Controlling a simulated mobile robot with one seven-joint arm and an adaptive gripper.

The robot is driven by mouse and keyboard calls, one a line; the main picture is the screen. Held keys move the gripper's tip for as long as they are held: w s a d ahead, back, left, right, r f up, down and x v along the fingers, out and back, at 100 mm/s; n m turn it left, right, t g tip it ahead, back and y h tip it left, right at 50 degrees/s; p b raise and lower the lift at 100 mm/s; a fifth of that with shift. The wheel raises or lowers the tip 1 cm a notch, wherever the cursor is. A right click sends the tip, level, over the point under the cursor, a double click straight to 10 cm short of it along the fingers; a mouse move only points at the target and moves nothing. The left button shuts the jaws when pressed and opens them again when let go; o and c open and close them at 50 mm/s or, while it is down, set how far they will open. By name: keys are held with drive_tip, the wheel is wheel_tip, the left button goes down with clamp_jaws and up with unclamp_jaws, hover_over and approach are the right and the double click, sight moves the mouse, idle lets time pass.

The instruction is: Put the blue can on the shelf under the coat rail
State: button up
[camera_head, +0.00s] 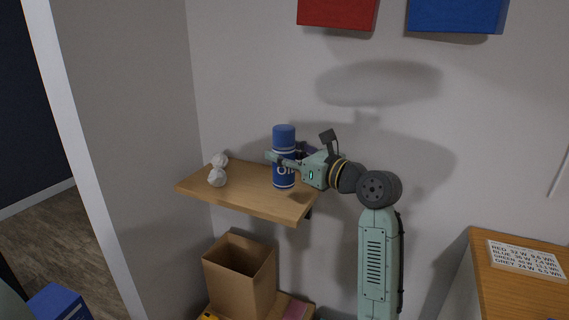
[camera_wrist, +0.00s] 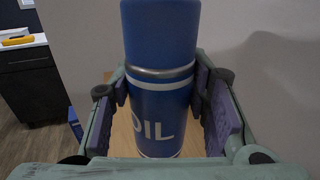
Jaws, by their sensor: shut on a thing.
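The blue can (camera_head: 284,136), with a white "OIL" label, stands upright at the right part of a small wooden wall shelf (camera_head: 240,200). My gripper (camera_head: 284,161) reaches in from the right and is shut around the can's middle. In the wrist view the blue can (camera_wrist: 160,100) sits between both finger pads, with the wooden shelf (camera_wrist: 122,135) below it. The can's base appears at the shelf surface; I cannot tell whether it touches. No coat rail can be made out.
White crumpled or round items (camera_head: 217,176) lie on the shelf's left part. An open cardboard box (camera_head: 240,275) stands below. Red (camera_head: 337,14) and blue (camera_head: 456,16) boxes are on the wall above. A wooden-topped cabinet (camera_head: 510,290) with a printed card is at right.

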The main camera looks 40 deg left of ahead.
sight(293, 171)
drive_tip(key=shift+f+p, duration=0.4)
drive_tip(key=shift+f, duration=1.35)
drive_tip(key=shift+f, duration=0.1)
drive_tip(key=o, duration=1.3)
drive_tip(key=shift+f, duration=0.1)
